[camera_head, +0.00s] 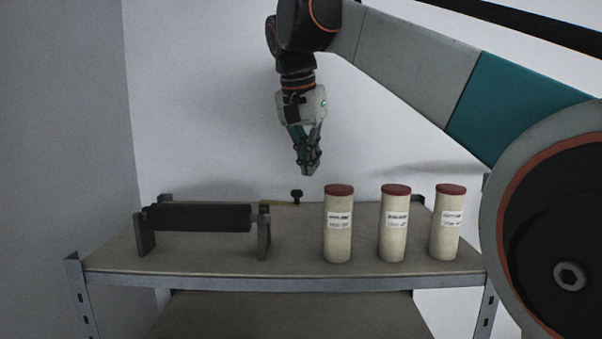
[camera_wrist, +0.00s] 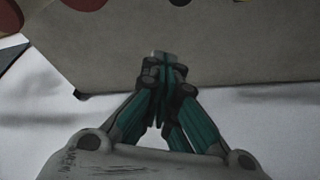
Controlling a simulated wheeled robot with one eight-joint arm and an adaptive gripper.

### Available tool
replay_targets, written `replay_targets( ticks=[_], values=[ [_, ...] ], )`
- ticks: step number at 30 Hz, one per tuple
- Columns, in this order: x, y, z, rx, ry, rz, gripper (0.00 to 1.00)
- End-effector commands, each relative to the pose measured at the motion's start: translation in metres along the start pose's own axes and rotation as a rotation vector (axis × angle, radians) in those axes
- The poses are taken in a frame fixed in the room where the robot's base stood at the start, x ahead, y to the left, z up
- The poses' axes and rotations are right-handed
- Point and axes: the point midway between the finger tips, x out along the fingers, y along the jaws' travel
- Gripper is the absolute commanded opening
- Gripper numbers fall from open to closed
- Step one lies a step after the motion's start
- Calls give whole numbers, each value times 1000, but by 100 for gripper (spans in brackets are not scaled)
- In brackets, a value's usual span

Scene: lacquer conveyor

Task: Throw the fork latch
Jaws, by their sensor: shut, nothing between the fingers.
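A dark roller (camera_head: 200,217) lies across two grey upright brackets on the left of the shelf.
Three cream canisters with red lids, the left one (camera_head: 338,225), the middle one (camera_head: 394,225) and the right one (camera_head: 447,224), stand on the shelf (camera_head: 300,262). A wall (camera_head: 200,100) rises behind. The shelf's front strip is clear.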

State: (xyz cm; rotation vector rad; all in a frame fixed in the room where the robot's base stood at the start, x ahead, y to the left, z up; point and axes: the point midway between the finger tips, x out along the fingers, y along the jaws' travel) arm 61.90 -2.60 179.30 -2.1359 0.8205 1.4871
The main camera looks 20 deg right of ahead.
Motion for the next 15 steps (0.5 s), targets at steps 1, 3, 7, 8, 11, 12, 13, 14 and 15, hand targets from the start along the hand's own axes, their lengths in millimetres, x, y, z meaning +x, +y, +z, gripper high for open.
replay_targets(
  ticks=[1, 3, 7, 8, 11, 12, 13, 14, 15],
  values=[
    [9, 0, 0, 1, 0, 0, 0],
    [13, 0, 6, -3, 0, -1, 0],
    [9, 0, 24, -4, 0, -1, 0],
    [9, 0, 27, -3, -1, -1, 0],
    [8, 0, 35, -2, 0, -1, 0],
    [8, 0, 37, -2, 0, -1, 0],
    [8, 0, 38, -2, 0, -1, 0],
    [8, 0, 39, -2, 0, -1, 0],
    [7, 0, 40, -2, 0, -1, 0]
  ],
)
